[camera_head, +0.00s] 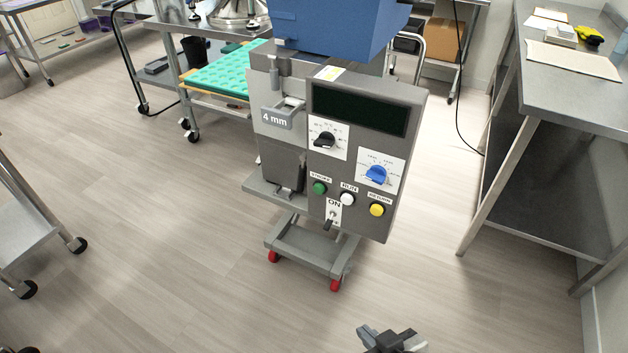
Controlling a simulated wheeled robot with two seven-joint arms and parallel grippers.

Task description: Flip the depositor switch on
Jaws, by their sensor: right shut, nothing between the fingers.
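The gummy depositor (352,170) stands near the middle of the view, a grey panel under a blue hopper (330,22). Its switch (329,223) is a small dark lever low on the panel, under an "ON" label, and it hangs tilted downward. Above it are green (320,187), white (347,198) and yellow (377,210) buttons, a black knob (325,140) and a blue knob (376,174). My right gripper (378,332) is at the bottom edge, shut and empty, below and apart from the depositor. My left gripper is not in view.
A steel table (560,95) stands at the right with papers and a yellow item on it. A cart with a teal mould tray (222,72) is behind at the left. Another cart (30,225) is at the left edge. Floor before the depositor is clear.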

